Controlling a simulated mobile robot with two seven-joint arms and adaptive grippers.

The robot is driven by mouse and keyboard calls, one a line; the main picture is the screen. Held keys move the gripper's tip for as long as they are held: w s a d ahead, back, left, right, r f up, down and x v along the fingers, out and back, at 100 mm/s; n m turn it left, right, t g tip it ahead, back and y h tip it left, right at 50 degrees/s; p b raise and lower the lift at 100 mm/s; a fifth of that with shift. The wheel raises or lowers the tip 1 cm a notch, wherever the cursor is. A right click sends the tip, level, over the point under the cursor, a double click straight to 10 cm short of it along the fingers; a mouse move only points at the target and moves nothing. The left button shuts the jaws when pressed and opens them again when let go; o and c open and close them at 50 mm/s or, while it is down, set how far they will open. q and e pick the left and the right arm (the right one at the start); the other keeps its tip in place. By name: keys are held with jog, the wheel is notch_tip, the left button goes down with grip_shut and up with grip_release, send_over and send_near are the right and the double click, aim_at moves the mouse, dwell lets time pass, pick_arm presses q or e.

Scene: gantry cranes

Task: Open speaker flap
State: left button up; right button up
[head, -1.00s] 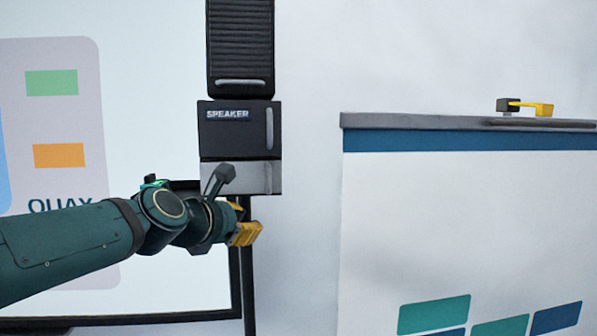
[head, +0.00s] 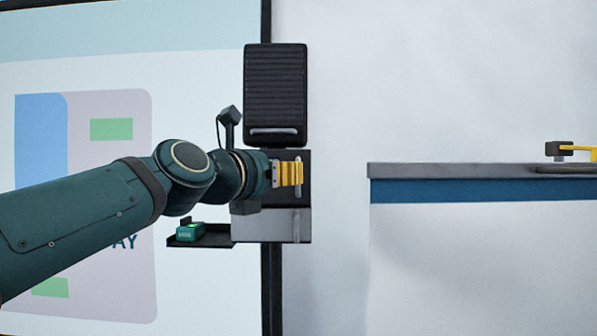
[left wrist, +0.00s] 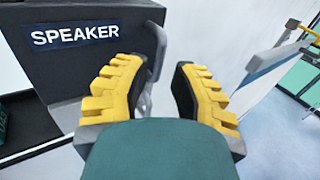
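The black speaker box with its front flap (head: 281,200) hangs on a post below a ribbed black unit. In the left wrist view its SPEAKER label (left wrist: 75,36) shows at upper left. A grey vertical handle (left wrist: 159,50) runs along the right edge of the flap. My left gripper (head: 291,173) is in front of the flap's right side. In the left wrist view its yellow fingers (left wrist: 157,85) are spread, with the handle in the gap, closer to the left finger. Contact cannot be told. My right gripper is not in view.
A grey box with a handle (head: 272,225) sits directly below the speaker. A small dark shelf with a green device (head: 190,230) is to its left. A large display panel (head: 60,200) stands behind my arm. A grey-topped counter (head: 450,170) is at right, with bare wall between.

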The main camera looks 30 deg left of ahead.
aim_at(298, 188)
pick_arm(q)
jog(key=w, duration=0.5)
jog(key=shift+d, duration=0.1)
grip_shut()
